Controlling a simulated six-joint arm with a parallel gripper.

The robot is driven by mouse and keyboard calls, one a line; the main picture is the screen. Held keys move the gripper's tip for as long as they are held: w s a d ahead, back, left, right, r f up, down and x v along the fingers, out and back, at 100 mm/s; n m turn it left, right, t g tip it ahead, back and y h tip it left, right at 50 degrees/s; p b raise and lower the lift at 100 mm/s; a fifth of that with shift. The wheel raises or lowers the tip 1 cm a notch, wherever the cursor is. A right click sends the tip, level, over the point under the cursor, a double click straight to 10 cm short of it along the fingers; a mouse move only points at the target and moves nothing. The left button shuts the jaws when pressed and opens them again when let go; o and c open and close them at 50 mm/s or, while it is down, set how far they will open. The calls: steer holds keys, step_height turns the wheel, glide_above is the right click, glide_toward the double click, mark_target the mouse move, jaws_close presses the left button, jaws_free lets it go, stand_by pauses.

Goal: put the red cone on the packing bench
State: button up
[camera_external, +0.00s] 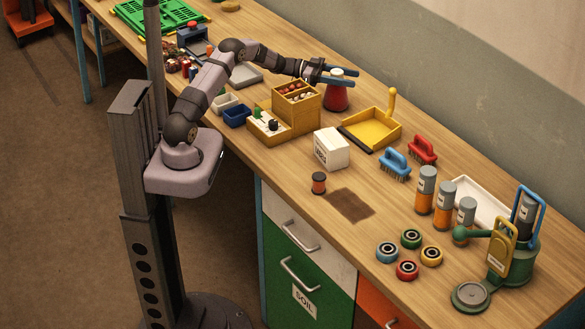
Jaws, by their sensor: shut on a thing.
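The red cone (337,98) is a squat red thing with a pale top, upright at the back of the long wooden bench, right of a yellow wooden box. My gripper (348,77) reaches over from the left, and its blue fingers are shut on the cone near its top. The fingers hide part of the cone's upper end. I cannot tell whether its base touches the bench or hangs just above it. The wooden bench (295,188) runs from upper left to lower right; I cannot tell whether it is the packing bench.
The yellow box (297,108) stands close left of the cone, and a yellow dustpan (372,127) lies close right. A white carton (331,149), brushes (395,164), orange-and-grey cylinders (426,190) and a green machine (510,258) stand further right.

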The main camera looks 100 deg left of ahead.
steer(key=o, duration=1.5)
steer(key=shift+r, duration=0.1)
steer(key=s+a+b, duration=0.1)
steer(key=s+b, duration=0.1)
steer(key=s, duration=1)
steer(key=shift+r, duration=0.3)
